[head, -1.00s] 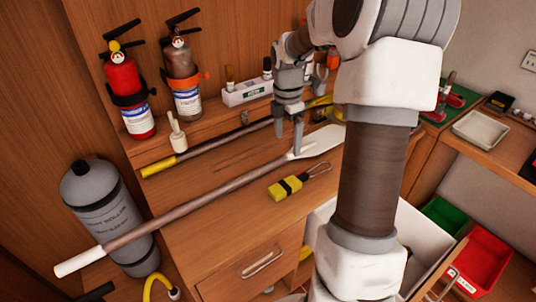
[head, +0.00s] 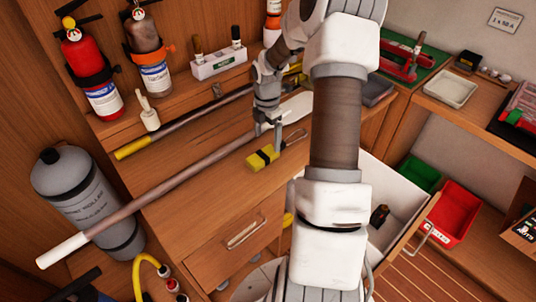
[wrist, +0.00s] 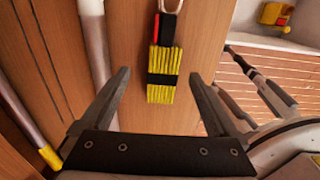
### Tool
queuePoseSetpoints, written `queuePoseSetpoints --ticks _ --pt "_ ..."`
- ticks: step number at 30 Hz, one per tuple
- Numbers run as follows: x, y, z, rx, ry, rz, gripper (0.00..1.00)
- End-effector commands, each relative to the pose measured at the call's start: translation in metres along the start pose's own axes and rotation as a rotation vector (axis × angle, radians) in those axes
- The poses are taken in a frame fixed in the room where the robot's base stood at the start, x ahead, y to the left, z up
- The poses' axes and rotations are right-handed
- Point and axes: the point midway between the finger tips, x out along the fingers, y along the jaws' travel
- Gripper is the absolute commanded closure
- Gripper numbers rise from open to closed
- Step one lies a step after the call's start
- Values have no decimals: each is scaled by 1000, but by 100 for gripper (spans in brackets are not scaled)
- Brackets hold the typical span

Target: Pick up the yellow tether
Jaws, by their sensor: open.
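The yellow tether (head: 260,159) is a short coiled bundle with a black band and a thin loop at its end. It lies on the wooden desk top, near its front edge. In the wrist view the tether (wrist: 163,62) lies between the two finger lines, beyond the fingertips, with its loop pointing away. My gripper (head: 268,136) is just above and beside the tether in the head view. Its fingers are spread apart and empty in the wrist view (wrist: 159,77). I cannot tell the exact height gap.
A long paddle (head: 150,188) lies across the desk behind the tether, beside a yellow-ended pole (head: 178,134). An open white-lined drawer (head: 390,215) is to the right. Fire extinguishers (head: 92,75) and a grey cylinder (head: 85,195) are at the left.

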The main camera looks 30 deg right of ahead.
Motion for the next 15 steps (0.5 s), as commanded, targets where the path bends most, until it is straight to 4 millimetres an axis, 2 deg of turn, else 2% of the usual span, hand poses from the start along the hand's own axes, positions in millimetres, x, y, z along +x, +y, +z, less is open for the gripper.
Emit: queuePoseSetpoints --ticks 9,15 --pt "41 -6 -3 0 2 -3 5" --pt "53 -6 -2 0 0 -1 5"
